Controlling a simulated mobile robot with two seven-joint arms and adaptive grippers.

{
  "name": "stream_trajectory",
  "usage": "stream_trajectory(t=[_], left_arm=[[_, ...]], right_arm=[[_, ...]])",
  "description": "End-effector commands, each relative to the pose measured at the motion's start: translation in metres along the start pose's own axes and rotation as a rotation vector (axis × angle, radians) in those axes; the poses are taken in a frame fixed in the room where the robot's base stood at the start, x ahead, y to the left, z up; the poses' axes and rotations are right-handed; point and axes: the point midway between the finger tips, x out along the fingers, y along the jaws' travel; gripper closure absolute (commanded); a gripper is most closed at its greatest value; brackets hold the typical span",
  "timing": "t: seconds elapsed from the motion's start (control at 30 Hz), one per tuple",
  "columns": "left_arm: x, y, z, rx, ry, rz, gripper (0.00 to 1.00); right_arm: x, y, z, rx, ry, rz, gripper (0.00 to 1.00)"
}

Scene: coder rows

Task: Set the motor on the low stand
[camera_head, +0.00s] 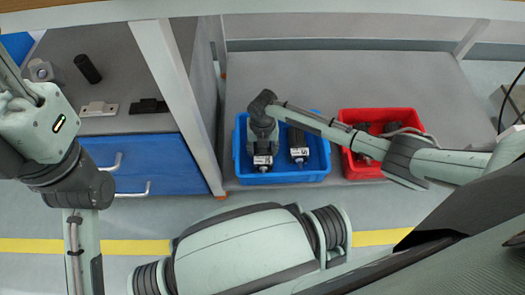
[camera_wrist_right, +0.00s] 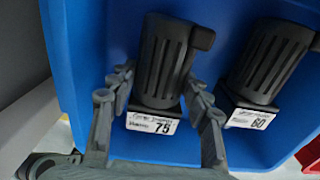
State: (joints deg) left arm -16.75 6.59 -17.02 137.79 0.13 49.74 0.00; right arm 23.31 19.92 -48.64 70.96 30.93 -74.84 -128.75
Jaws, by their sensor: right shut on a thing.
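A dark ribbed motor (camera_wrist_right: 160,65) with a white label reading 75 stands in the blue bin (camera_head: 240,174). Its label end (camera_head: 263,161) shows in the head view; my arm hides the rest there. My right gripper (camera_wrist_right: 160,88) is shut on this motor, one finger on each side, and the motor is inside the bin. A second motor (camera_wrist_right: 268,62), labelled 60, is beside it, apart from the gripper. A low light-grey plate with a raised middle (camera_head: 99,108) lies on the left bench; I cannot tell whether it is the low stand. My left gripper is out of view.
A black plate (camera_head: 148,106), a dark cylinder (camera_head: 87,68) and a grey fixture (camera_head: 40,70) are on the left bench. A white post (camera_head: 172,85) rises between bench and bin. A red bin (camera_head: 358,169) with dark parts stands to the right.

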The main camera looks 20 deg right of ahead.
Motion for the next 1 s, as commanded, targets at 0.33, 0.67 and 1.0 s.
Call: stream_trajectory(t=[0.33, 0.67, 1.0], left_arm=[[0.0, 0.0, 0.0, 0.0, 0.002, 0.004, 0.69], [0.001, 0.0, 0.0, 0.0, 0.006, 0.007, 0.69], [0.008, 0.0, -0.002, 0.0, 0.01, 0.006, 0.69]], right_arm=[[0.002, 0.001, 0.002, 0.0, -0.004, 0.003, 0.89], [0.005, 0.0, 0.0, 0.0, -0.001, 0.0, 0.31], [-0.008, 0.001, 0.001, -0.001, -0.003, 0.002, 0.31]])
